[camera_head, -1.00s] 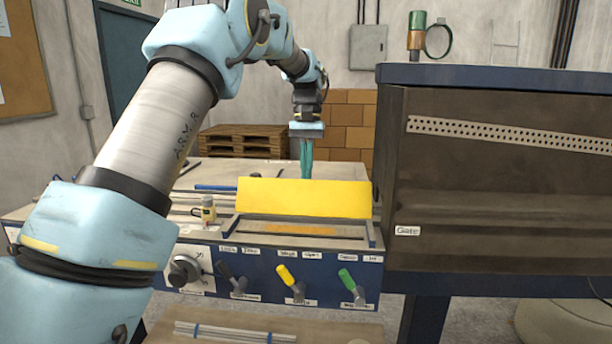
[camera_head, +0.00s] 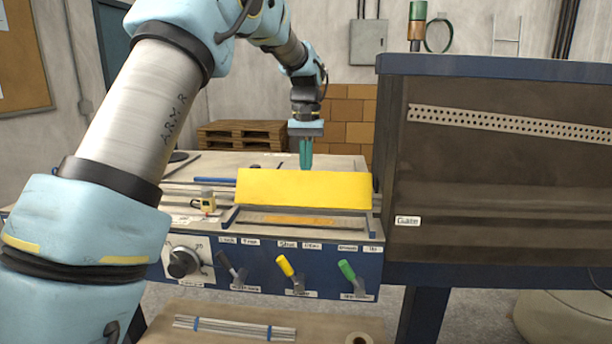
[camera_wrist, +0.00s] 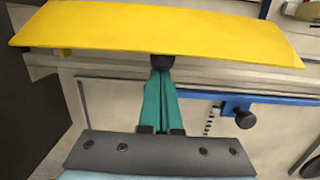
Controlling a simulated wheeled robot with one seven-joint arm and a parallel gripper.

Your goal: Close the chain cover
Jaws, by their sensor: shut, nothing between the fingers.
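The yellow chain cover (camera_head: 303,189) stands raised and tilted on the machine, its broad face toward the head camera. The shallow recess (camera_head: 290,220) in front of it is uncovered. My gripper (camera_head: 306,166) points down just behind the cover's top edge, and the cover hides its fingertips in the head view. In the wrist view the teal fingers (camera_wrist: 161,76) are shut and empty.
The front panel carries a black dial (camera_head: 183,262) and black, yellow (camera_head: 287,268) and green levers. A tall dark cabinet (camera_head: 500,170) stands close on the right.

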